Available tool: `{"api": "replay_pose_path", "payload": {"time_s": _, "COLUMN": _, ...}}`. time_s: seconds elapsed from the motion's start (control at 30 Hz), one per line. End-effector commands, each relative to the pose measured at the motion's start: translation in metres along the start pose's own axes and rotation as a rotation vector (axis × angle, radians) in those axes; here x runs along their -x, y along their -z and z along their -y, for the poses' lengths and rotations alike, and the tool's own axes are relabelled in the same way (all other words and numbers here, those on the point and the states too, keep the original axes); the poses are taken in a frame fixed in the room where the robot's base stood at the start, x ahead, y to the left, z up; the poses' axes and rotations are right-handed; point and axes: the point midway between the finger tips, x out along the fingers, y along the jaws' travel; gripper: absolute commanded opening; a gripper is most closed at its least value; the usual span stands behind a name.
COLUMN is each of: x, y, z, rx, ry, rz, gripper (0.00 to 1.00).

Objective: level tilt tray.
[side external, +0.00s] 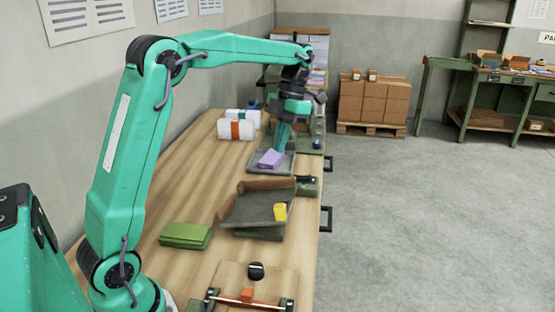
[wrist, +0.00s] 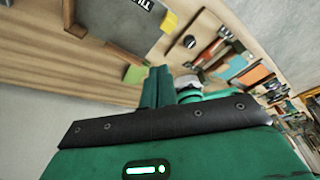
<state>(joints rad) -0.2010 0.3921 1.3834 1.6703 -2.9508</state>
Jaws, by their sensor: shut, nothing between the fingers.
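The tilt tray (side external: 245,208) is a grey tray with brown raised walls, in the middle of the bench in the side view. A yellow block (side external: 280,212) sits at its right edge. Its slope is hard to judge. In the wrist view its grey surface (wrist: 112,28) shows at the top, with a partly cut-off dark label and the yellow block (wrist: 169,21). My gripper (side external: 280,150) is shut and empty, pointing down beyond the tilt tray, over a smaller grey tray (side external: 257,168) with a purple block (side external: 271,158). Contact with the purple block cannot be told.
White packages (side external: 236,128) lie at the far left. Bare wood lies left of the trays.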

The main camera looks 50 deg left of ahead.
Motion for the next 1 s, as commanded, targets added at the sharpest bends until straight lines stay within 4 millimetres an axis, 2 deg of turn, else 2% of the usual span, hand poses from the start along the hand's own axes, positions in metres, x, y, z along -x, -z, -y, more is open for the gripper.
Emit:
{"api": "replay_pose_path", "payload": {"time_s": 0.27, "x": -0.022, "y": 0.001, "z": 0.001, "rx": -0.002, "ry": 0.000, "rz": -0.002, "gripper": 0.00}}
{"api": "replay_pose_path", "payload": {"time_s": 0.8, "x": -0.098, "y": 0.000, "z": 0.004, "rx": -0.002, "ry": -0.002, "rz": -0.003, "gripper": 0.00}}
{"api": "replay_pose_path", "payload": {"time_s": 1.0, "x": -0.121, "y": -0.007, "z": 0.009, "rx": -0.003, "ry": -0.007, "rz": -0.003, "gripper": 0.00}}
